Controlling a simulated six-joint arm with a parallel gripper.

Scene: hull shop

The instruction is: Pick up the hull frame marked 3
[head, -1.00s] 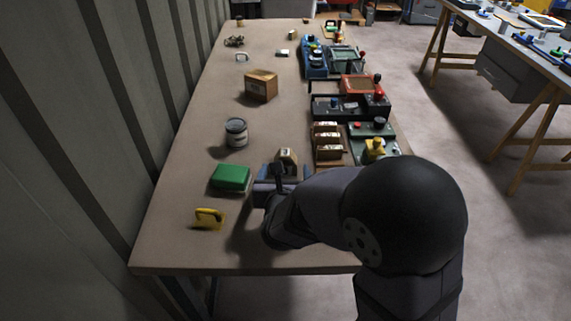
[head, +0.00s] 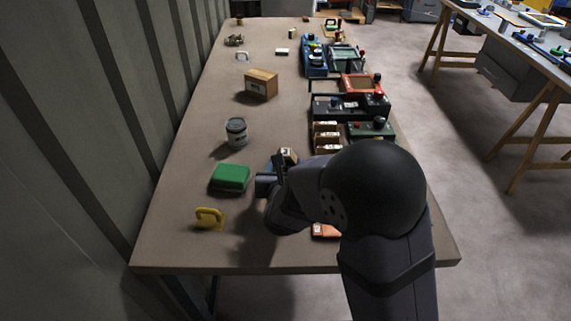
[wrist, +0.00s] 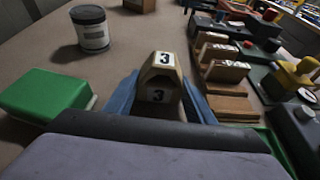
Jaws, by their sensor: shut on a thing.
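The hull frame marked 3 (wrist: 162,80) is a small wooden piece with a white "3" label on its top and another on its facing side. It sits between the blue fingers of my gripper (wrist: 160,102) in the wrist view, and the fingers are shut on it. In the head view the frame (head: 288,155) shows just beyond my gripper (head: 279,172), partly hidden by it. I cannot tell whether the frame touches the table.
A green box (head: 230,178) and a grey can (head: 236,132) stand left of my gripper, with a yellow handled piece (head: 208,217) nearer. A wooden rack (wrist: 222,73) holding other labelled frames stands to the right. A wooden box (head: 261,85) is farther back.

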